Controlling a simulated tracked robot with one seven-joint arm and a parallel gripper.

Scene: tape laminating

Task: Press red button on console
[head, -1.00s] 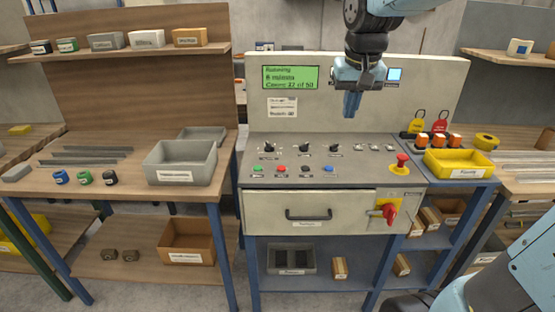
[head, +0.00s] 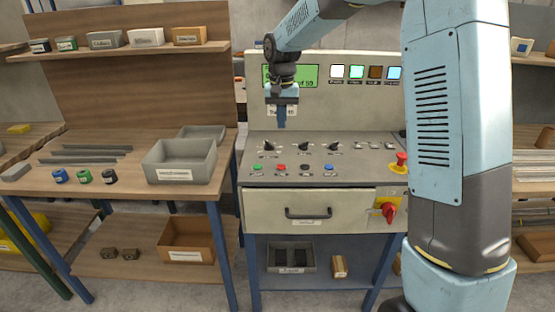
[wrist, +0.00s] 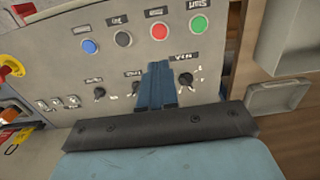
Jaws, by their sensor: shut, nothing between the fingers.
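The console (head: 350,165) stands in the middle of the head view with a sloped grey panel. A small red button (head: 281,167) sits in its front row, between a green button (head: 257,166) and a black one (head: 305,168), with a blue one (head: 329,167) further right. The red button also shows in the wrist view (wrist: 159,31), next to the green one marked Start. My gripper (head: 281,122) is shut and empty, pointing down above the panel's left part, behind and above the red button and apart from it. In the wrist view its fingertips (wrist: 157,70) overlap the knob row.
Black selector knobs (head: 303,146) stand on the panel behind the buttons. A red mushroom-shaped button (head: 401,159) is at the right, and a red rotary switch (head: 388,209) is on the front. A grey bin (head: 180,160) stands on the left bench.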

